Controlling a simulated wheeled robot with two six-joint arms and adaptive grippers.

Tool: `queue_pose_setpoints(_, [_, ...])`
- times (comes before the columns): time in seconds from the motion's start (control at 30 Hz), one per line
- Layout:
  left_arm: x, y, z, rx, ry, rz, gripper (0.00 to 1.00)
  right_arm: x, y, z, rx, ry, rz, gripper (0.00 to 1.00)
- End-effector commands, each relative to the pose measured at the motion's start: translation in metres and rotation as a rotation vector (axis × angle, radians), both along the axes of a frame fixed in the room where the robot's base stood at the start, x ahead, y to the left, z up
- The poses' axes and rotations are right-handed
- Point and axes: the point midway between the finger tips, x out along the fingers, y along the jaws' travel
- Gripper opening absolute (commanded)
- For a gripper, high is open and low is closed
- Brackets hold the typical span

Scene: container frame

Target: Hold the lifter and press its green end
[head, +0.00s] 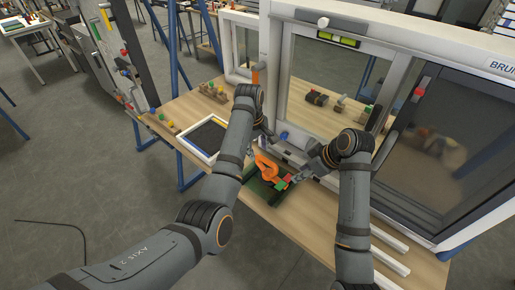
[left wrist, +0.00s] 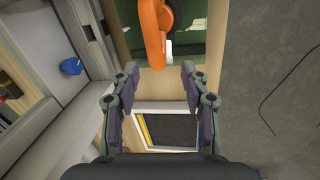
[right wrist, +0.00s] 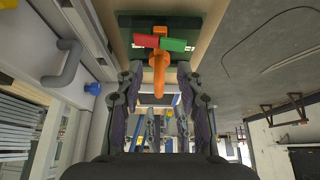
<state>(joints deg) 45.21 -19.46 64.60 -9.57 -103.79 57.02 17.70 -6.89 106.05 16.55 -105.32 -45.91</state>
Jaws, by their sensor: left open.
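The lifter is an orange curved tool (head: 267,167) with a red block and a green block at one end, on a dark green tray (head: 262,192). In the right wrist view the green end (right wrist: 173,45) sits beside the red end (right wrist: 145,41). My left gripper (left wrist: 158,75) is open and empty, with the lifter's orange part (left wrist: 152,30) just beyond its tips. My right gripper (right wrist: 159,72) is open. The lifter's orange arm (right wrist: 159,72) shows between its fingertips, with gaps on both sides; I cannot tell whether it touches. The left fingertips are hard to make out in the head view.
A white-framed dark panel (head: 206,138) lies left on the wooden table (head: 180,107). A large white window frame (head: 277,60) stands behind the lifter. A blue piece (left wrist: 72,66) is at the frame's foot. White strips (head: 390,260) lie at the right front.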

Motion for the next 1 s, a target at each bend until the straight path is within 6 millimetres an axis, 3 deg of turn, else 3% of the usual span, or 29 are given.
queue_pose_setpoints(0.17, [0.001,-0.001,-0.021,0.001,0.004,-0.001,0.46,0.0,0.0,0.0,0.0,0.0,0.0,0.38])
queue_pose_setpoints(0.4, [0.007,-0.006,-0.07,0.002,0.003,-0.001,0.46,0.0,0.0,0.0,0.0,0.0,0.0,0.38])
queue_pose_setpoints(0.57, [0.009,-0.008,-0.093,0.001,0.003,-0.001,0.46,0.0,0.0,0.0,0.0,0.0,0.0,0.38])
queue_pose_setpoints(0.97, [0.011,-0.01,-0.104,0.0,0.0,-0.002,0.46,0.0,0.0,0.0,0.0,0.0,0.0,0.38])
queue_pose_setpoints(1.0, [0.011,-0.01,-0.104,0.0,0.0,-0.002,0.42,0.0,0.0,0.0,0.0,0.0,0.0,0.38])
